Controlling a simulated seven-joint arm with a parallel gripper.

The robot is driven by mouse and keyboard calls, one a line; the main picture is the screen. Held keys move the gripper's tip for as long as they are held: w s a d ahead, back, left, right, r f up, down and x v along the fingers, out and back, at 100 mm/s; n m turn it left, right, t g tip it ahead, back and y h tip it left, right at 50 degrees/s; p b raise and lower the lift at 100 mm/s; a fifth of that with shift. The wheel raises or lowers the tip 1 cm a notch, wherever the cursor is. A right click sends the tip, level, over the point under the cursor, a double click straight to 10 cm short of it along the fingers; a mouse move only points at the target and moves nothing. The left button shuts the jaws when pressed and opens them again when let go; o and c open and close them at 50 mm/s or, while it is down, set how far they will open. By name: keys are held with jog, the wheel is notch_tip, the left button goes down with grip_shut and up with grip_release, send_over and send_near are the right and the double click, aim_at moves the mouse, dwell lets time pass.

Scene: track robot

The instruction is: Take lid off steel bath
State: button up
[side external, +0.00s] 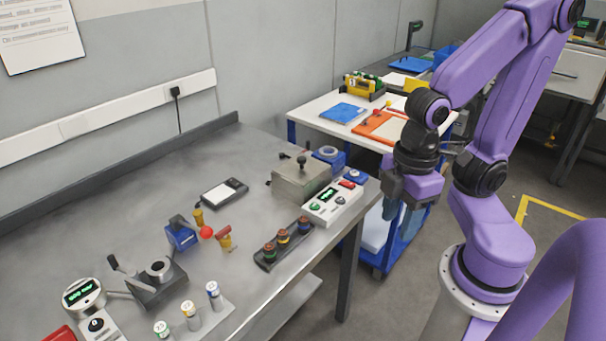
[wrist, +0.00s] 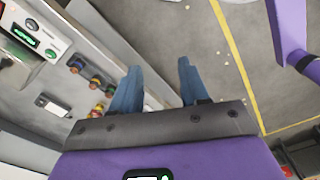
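The steel bath (side external: 290,190) is a square metal box near the far right corner of the bench. Its lid (side external: 303,172) is on top, with a black knob (side external: 302,161) standing up from it. A white control unit with a green display (side external: 333,203) is at its right front; it also shows in the wrist view (wrist: 32,32). My gripper (side external: 399,215) points down beyond the bench's right edge, to the right of the bath and apart from it. In the wrist view, its two blue fingers (wrist: 160,68) are spread with nothing between them. I cannot make out the lid there.
A black rack (side external: 283,245) with several colored-top jars sits in front of the bath. A blue device (side external: 328,157) stands behind it. A black-and-white scale (side external: 223,192) lies to its left. A second table (side external: 310,110) stands behind. Bare bench lies left of the bath.

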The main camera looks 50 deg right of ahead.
jog(key=shift+o, duration=0.6)
